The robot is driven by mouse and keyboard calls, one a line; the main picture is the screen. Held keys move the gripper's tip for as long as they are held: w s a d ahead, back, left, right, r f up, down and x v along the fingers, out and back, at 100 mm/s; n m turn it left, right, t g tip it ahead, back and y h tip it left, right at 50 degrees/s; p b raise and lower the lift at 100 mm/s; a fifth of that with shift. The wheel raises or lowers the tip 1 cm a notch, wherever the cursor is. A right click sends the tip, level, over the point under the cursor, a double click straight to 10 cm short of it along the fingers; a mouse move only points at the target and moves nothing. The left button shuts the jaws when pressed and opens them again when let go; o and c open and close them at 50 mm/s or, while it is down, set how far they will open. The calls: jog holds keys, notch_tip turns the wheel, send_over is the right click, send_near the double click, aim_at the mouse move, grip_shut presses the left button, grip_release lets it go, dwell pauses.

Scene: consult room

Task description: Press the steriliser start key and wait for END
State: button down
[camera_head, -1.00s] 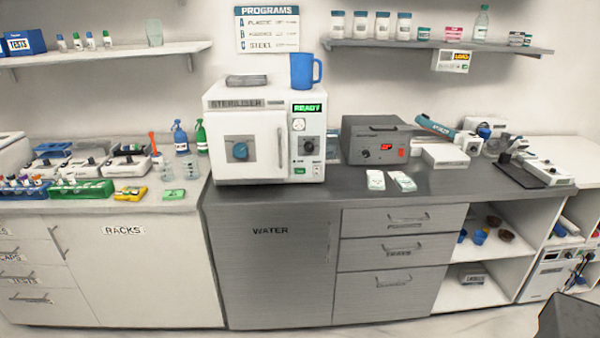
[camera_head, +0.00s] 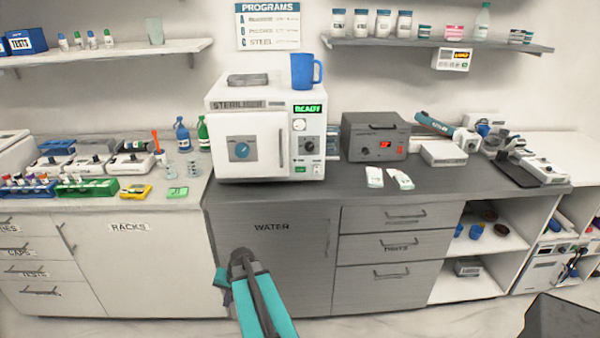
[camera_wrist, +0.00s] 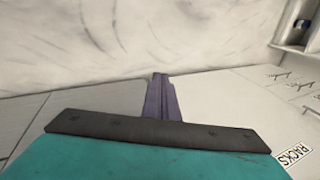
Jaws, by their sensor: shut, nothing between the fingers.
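The white steriliser (camera_head: 268,130) stands on the dark grey worktop, with its door shut. Its green display (camera_head: 308,108) reads READY. Below the display are a round gauge, a dark knob (camera_head: 309,146) and, low on the panel, a green key (camera_head: 300,169) beside a small red mark. A blue mug (camera_head: 305,71) and a grey tray-like item (camera_head: 247,80) sit on its top. My gripper (camera_head: 238,254) is low in front of the WATER cupboard, well below and apart from the steriliser. It is shut and empty. In the wrist view its dark fingers (camera_wrist: 161,97) show close together.
A dark grey box (camera_head: 374,137) with a red display stands right of the steriliser. White packets (camera_head: 375,177) lie on the worktop (camera_head: 340,190). Bottles and racks fill the left counter. The PROGRAMS sign (camera_head: 268,26) hangs above. The space before the cupboards is clear.

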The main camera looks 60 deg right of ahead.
aim_at(300, 169)
jog(key=s+d+r+m+t+h+p, duration=0.1)
jog(key=d+r+m+t+h+p, duration=0.3)
jog(key=d+r, duration=1.3)
jog(key=s+d+r+m+h, duration=0.1)
jog(key=s+d+r+m, duration=0.1)
jog(key=s+d+r, duration=0.2)
jog(key=s+d+r+m+h, duration=0.1)
jog(key=s+d+r+m, duration=0.2)
jog(key=d+r, duration=0.7)
jog(key=s+d+p, duration=0.1)
jog(key=d, duration=0.3)
jog(key=shift+s+d+r+t, duration=0.25)
jog(key=shift+s+t, duration=0.05)
jog(key=shift+w+d, duration=0.1)
jog(key=shift+w+d, duration=0.6)
jog(key=shift+d, duration=0.25)
jog(key=shift+w+d, duration=0.55)
jog(key=shift+d, duration=0.25)
jog(key=shift+w+d, duration=0.6)
jog(key=shift+d, duration=0.25)
jog(key=shift+w+d, duration=0.7)
jog(key=shift+d, duration=0.25)
jog(key=shift+w+d, duration=0.15)
jog(key=shift+w, duration=0.05)
jog(key=shift+w+d, duration=0.15)
jog(key=shift+d, duration=0.05)
